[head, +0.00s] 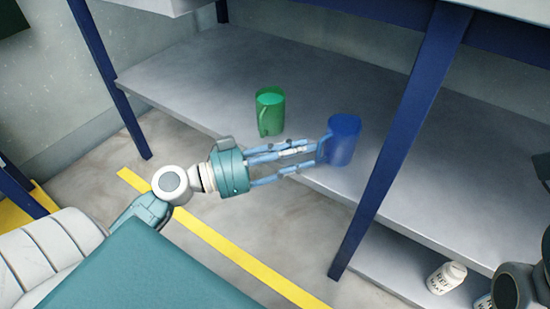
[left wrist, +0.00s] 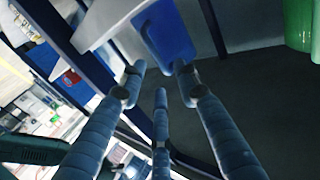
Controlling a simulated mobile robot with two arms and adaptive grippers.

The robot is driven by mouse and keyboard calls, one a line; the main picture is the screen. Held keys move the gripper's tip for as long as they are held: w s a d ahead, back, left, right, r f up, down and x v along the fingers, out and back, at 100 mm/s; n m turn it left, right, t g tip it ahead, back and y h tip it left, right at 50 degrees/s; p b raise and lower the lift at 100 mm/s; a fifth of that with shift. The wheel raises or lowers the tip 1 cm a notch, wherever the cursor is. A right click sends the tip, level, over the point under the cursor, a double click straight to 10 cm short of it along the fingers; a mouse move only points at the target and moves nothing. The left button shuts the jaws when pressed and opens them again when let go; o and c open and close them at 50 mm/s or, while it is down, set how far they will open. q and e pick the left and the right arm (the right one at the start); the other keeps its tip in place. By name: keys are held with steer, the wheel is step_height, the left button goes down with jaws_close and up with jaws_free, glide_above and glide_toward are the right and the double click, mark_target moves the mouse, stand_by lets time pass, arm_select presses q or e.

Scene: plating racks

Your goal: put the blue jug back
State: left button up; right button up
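The blue jug (head: 343,140) is upright at the front part of the grey shelf (head: 225,80), its handle facing my left gripper. My left gripper (head: 312,153) reaches in from the left, its fingertips close to the handle. In the left wrist view, the blue jug (left wrist: 165,38) lies just beyond the fingertips of the left gripper (left wrist: 160,78). The fingers are spread, with a gap between them. Whether any finger touches the handle is unclear. My right gripper is not in view.
A green jug (head: 270,112) stands on the same shelf, left of the blue one; green also shows in the left wrist view (left wrist: 298,25). A blue rack post (head: 400,140) rises right of the blue jug.

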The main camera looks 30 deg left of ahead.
arm_select(q)
steer(key=v, duration=0.7)
steer(key=shift+a, duration=0.1)
